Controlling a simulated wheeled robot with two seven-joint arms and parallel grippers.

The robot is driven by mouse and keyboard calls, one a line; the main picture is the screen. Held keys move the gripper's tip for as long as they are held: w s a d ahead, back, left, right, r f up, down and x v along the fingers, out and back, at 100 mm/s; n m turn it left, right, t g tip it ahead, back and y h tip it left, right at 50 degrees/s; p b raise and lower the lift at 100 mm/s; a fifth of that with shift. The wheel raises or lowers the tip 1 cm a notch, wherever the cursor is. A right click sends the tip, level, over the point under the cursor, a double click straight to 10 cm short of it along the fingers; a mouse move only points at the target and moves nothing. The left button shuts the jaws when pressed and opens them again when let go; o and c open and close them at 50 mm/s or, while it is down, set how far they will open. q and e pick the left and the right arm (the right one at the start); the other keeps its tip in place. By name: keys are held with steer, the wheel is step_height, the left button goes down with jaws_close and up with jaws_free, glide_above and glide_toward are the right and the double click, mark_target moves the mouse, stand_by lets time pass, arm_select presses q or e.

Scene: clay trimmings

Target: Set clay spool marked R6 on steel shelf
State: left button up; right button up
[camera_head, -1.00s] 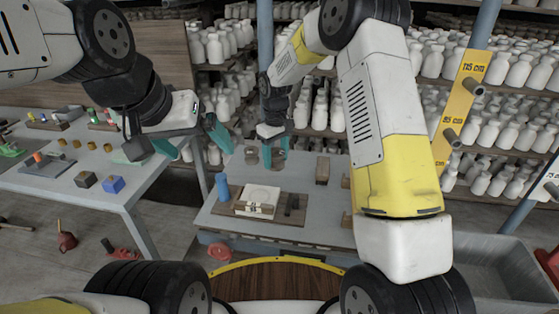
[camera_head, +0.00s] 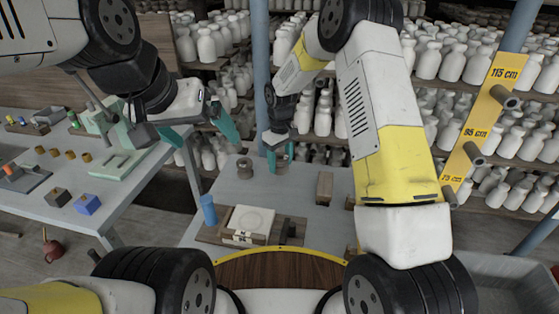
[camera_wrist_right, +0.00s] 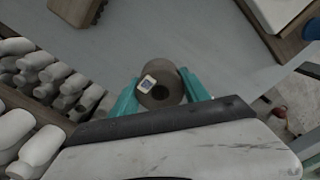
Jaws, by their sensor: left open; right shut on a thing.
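A brown-grey clay spool (camera_head: 281,161) is between the teal fingers of my right gripper (camera_head: 278,159), which is shut on it above the far part of the grey table (camera_head: 230,187). In the right wrist view the spool (camera_wrist_right: 160,98) shows its round end with a dark hole, and a small pale label too small to read. A second spool (camera_head: 244,168) stands on the table to its left, apart from the gripper. My left gripper (camera_head: 205,136) is open and empty, over the gap between the tables. Racks (camera_head: 422,88) full of white bottles stand behind; I cannot tell which is the steel shelf.
A wooden tray (camera_head: 212,238) with a white block, a blue cylinder (camera_head: 208,209) beside it and a brown block (camera_head: 324,188) are on the table. A yellow height-marked board (camera_head: 485,118) and a blue post (camera_head: 262,60) stand behind. A side table (camera_head: 60,205) holds small objects.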

mark_target(280, 171)
steer(key=shift+f, duration=2.1)
steer(key=o, duration=1.6)
steer(key=shift+f, duration=0.1)
steer(key=shift+o, duration=0.3)
